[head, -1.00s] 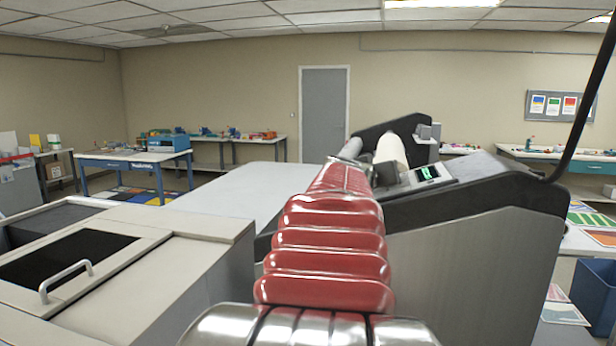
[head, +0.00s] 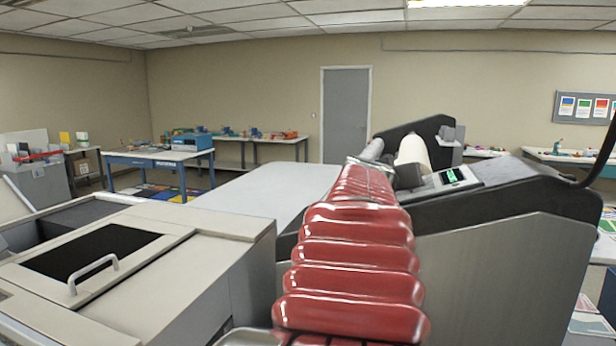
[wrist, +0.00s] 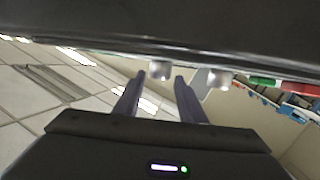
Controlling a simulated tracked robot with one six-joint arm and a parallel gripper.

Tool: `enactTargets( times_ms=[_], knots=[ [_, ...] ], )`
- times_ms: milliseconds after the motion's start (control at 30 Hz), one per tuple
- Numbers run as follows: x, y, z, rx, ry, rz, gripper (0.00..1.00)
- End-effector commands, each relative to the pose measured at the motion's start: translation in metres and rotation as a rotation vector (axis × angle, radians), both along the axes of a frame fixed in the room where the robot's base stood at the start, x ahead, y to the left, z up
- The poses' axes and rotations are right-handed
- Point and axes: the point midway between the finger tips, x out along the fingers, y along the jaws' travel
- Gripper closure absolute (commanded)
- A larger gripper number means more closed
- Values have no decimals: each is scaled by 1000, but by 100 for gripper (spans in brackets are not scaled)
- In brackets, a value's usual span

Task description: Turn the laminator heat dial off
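The laminator (head: 510,250) stands right of centre in the head view, with dark sides, a pale roll and a small panel with a green display (head: 452,176). No dial can be made out there, and my red-sleeved arm hides part of the machine. In the wrist view, two silvery knobs, a nearer-centre one (wrist: 160,73) and one to its right (wrist: 217,79), stick out from a dark panel edge (wrist: 160,30). Which is the heat dial I cannot tell. My gripper (wrist: 160,82) is open. Its fingertips are apart, with the centre knob in line between them; contact is not clear.
A pale cabinet with a handle (head: 95,272) fills the left foreground. A white flat table (head: 270,190) lies beyond it, beside the laminator. Work tables (head: 160,160) stand along the back, and a grey door (head: 345,115) is in the far wall.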

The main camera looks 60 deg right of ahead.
Motion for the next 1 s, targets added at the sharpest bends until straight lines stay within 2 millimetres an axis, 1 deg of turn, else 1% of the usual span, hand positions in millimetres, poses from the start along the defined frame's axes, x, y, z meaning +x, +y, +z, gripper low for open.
enactTargets(
  times_ms=[200, 300, 433, 600, 1000],
  knots=[
    [1, 29, 7, -3, 0, 1, 63],
    [1, 41, 8, -2, 0, 0, 63],
    [1, 51, 10, -1, -1, -1, 63],
    [1, 56, 10, -1, 0, -2, 63],
    [1, 55, 10, -1, 0, -2, 63]
  ],
)
